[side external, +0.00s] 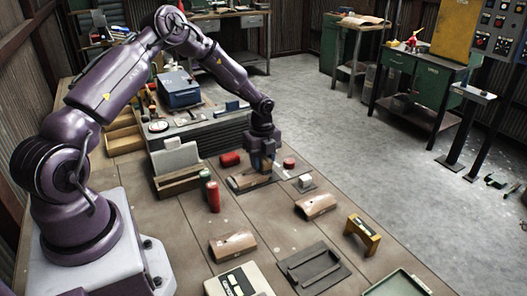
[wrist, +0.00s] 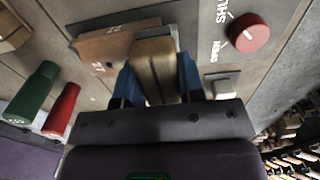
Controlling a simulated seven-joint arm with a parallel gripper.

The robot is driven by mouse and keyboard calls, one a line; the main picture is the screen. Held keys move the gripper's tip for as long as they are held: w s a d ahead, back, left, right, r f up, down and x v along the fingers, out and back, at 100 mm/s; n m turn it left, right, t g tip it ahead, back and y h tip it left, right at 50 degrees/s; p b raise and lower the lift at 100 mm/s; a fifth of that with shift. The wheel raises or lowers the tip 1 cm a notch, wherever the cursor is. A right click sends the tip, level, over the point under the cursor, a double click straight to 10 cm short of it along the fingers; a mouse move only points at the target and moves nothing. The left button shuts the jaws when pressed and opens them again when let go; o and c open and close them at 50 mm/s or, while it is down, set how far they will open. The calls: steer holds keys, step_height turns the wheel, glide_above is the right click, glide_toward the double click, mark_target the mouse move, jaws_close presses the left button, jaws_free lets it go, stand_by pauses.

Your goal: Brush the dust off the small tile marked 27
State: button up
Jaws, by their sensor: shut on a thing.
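My gripper (side external: 262,163) is low over the far middle of the table, pointing down. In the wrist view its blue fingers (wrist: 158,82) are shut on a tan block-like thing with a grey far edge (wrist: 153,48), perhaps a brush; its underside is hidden. In the side view a brown piece (side external: 243,182) lies on a dark plate under the gripper. Two more brown pieces, at centre right (side external: 316,206) and front (side external: 232,245), carry marks too small to read.
A red knob (wrist: 248,33) and a pale switch (wrist: 221,84) sit right of the gripper. Green (wrist: 36,88) and red (wrist: 62,110) cylinders stand left. A yellow stand (side external: 362,233), dark tray (side external: 293,264) and green-rimmed tray (side external: 424,286) are nearer the front. Bare tabletop lies between them.

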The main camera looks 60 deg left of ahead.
mark_target(242, 175)
steer(key=shift+s+a, duration=0.1)
steer(key=shift+s, duration=3)
steer(key=shift+w, duration=3.35)
steer(key=shift+r, duration=4)
steer(key=shift+f, duration=0.1)
steer(key=shift+f, duration=3.35)
steer(key=shift+s+f, duration=0.45)
steer(key=shift+f, duration=0.15)
steer(key=shift+s, duration=2.65)
steer(key=shift+w, duration=3.2)
steer(key=shift+s+r, duration=0.1)
steer(key=shift+r, duration=3.95)
